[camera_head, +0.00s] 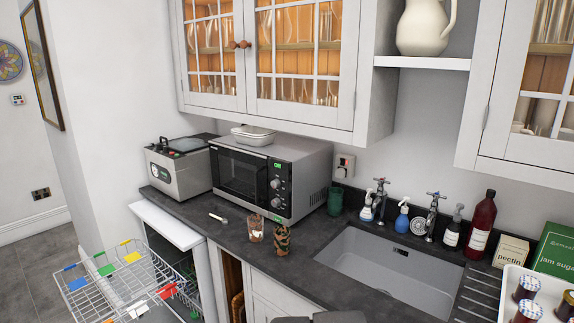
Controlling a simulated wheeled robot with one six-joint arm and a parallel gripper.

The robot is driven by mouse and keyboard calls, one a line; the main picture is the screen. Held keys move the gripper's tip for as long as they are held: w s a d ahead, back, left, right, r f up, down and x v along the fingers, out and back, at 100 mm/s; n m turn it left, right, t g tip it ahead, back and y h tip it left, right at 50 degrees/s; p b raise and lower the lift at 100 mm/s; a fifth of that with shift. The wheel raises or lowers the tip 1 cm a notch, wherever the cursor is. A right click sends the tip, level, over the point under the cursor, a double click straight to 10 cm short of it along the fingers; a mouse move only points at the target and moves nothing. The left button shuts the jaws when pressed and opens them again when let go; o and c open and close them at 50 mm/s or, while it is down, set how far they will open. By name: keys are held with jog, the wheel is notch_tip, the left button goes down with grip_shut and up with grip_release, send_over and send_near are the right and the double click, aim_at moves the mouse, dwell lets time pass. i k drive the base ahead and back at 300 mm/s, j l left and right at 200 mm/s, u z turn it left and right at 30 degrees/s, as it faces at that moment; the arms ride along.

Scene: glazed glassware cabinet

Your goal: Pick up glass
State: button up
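A small clear tumbler (256,229) with a brownish tint stands upright on the dark worktop, in front of the microwave. Close to its right stands a brown and dark patterned tumbler (282,239). More glasses (297,25) show behind the panes of the closed wall cabinet (303,110), partly hidden by the glazing bars. I cannot tell which of these is the glass of the task. My gripper is not in view. A dark grey shape at the bottom edge may be part of my arm, but I cannot tell.
A microwave (265,180) stands behind the tumblers. The sink (390,265) lies to their right, with taps and bottles behind it. A small spoon-like item (218,218) lies to their left. A pulled-out dish rack (120,285) juts out at lower left.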

aim_at(256, 221)
jog(key=i+l+u, duration=0.25)
jog(key=i+u, duration=0.2)
jog(key=i+l+u, duration=0.5)
jog(key=k+j, duration=0.1)
